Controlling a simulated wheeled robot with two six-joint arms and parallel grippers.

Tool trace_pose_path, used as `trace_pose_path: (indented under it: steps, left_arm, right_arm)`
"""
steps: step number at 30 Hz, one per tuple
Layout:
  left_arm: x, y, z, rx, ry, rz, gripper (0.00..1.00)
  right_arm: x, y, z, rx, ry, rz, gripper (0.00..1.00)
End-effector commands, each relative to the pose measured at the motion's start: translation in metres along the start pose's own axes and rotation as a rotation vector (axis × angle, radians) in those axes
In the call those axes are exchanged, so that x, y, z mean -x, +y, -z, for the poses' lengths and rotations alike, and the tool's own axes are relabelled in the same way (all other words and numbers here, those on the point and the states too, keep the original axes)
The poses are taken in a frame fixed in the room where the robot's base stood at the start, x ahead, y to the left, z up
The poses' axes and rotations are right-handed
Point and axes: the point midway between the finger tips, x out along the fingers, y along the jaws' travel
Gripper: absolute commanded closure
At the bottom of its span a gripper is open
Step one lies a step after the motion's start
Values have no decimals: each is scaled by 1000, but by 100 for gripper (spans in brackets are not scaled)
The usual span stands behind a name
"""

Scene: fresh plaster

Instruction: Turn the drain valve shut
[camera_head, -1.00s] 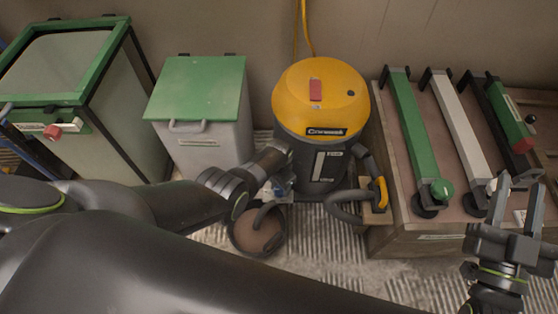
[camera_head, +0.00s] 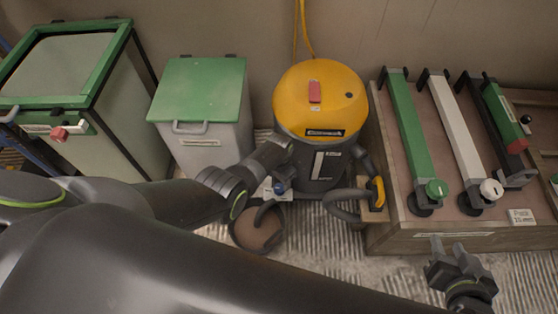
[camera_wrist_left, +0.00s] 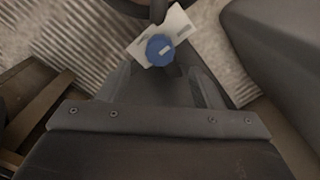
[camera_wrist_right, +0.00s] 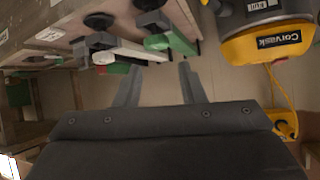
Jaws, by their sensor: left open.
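The drain valve is a blue round knob (camera_head: 280,187) low on the front of the yellow and dark grey vacuum (camera_head: 320,105). In the left wrist view the knob (camera_wrist_left: 160,49) has a pale mark and sits before a white label plate (camera_wrist_left: 178,22). My left gripper (camera_wrist_left: 160,75) is open, with the knob showing between and just beyond its fingertips; I see no contact. In the head view its fingers are hard to make out against the dark vacuum. My right gripper (camera_head: 449,245) is open and empty, in front of the wooden bench.
A round bucket (camera_head: 258,232) with brown contents stands below the knob. The vacuum's hose (camera_head: 345,207) curls at its right. A green-lidded grey bin (camera_head: 200,95) stands left. The wooden bench (camera_head: 430,240) carries long green and white tools.

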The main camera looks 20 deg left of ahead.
Motion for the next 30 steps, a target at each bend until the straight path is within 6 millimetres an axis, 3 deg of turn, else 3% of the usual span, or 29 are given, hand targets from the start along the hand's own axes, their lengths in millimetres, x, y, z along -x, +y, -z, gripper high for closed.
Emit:
trace_pose_path:
  steps: [13, 19, 30]
  left_arm:
    - [16, 0, 0, 0, 0, 0, 41]
    - [54, 0, 0, 0, 2, 0, 41]
    - [94, 0, 0, -1, 0, -1, 41]
  right_arm:
    - [30, -11, -81, -52, -432, 54, 64]
    - [44, -7, -124, -67, -687, 34, 64]
    - [34, 8, -158, -50, -807, -37, 64]
